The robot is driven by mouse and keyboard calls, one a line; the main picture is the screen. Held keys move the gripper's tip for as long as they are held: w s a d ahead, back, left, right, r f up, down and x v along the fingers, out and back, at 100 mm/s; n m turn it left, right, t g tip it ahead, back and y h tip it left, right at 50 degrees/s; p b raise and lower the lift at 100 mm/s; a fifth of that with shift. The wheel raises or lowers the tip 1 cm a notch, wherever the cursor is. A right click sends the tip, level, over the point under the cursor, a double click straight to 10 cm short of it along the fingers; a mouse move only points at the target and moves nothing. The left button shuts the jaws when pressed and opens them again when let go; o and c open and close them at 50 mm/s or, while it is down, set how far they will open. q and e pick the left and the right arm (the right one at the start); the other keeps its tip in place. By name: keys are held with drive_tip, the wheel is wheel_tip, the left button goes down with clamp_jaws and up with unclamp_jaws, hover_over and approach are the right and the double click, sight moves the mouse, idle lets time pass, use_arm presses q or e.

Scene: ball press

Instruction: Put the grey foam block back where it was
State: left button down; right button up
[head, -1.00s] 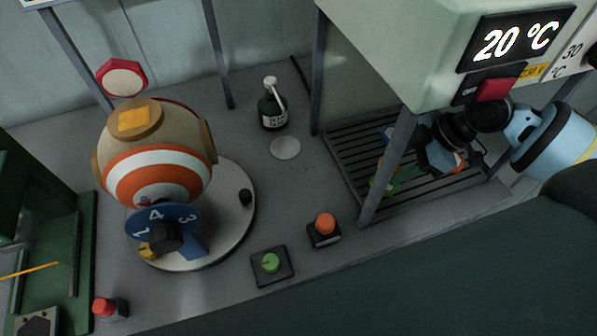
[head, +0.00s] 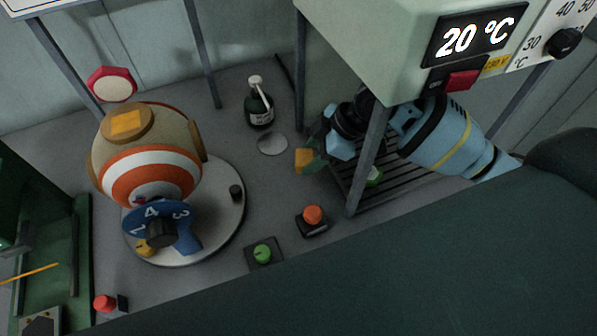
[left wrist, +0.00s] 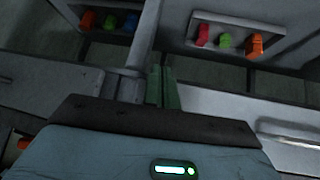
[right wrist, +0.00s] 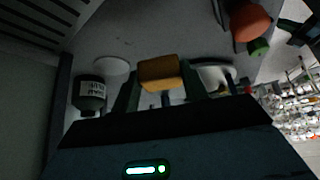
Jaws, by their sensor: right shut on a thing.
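No grey foam block can be made out. My right gripper (head: 312,153) is shut on a yellow-orange block (head: 304,161). The block also shows between the fingertips in the right wrist view (right wrist: 159,73). My left gripper is outside the head view; in the left wrist view its green fingers (left wrist: 163,88) are together with nothing visible between them.
A striped ball (head: 150,165) with a blue numbered dial stands on a round plate at left. Orange (head: 313,215) and green (head: 263,253) buttons are in front. A press leg (head: 368,160) stands beside my right gripper.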

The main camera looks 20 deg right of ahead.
sight(304, 156)
drive_tip(key=a, duration=0.1)
drive_tip(key=a+f, duration=0.1)
drive_tip(key=w+a, duration=0.1)
drive_tip(key=shift+f, duration=0.7)
drive_tip(key=shift+f, duration=2.3)
drive_tip(key=shift+f, duration=0.1)
drive_tip(key=o, duration=0.5)
drive_tip(key=shift+c, duration=0.2)
drive_tip(key=o, duration=0.4)
drive_tip(key=shift+v, duration=3.9)
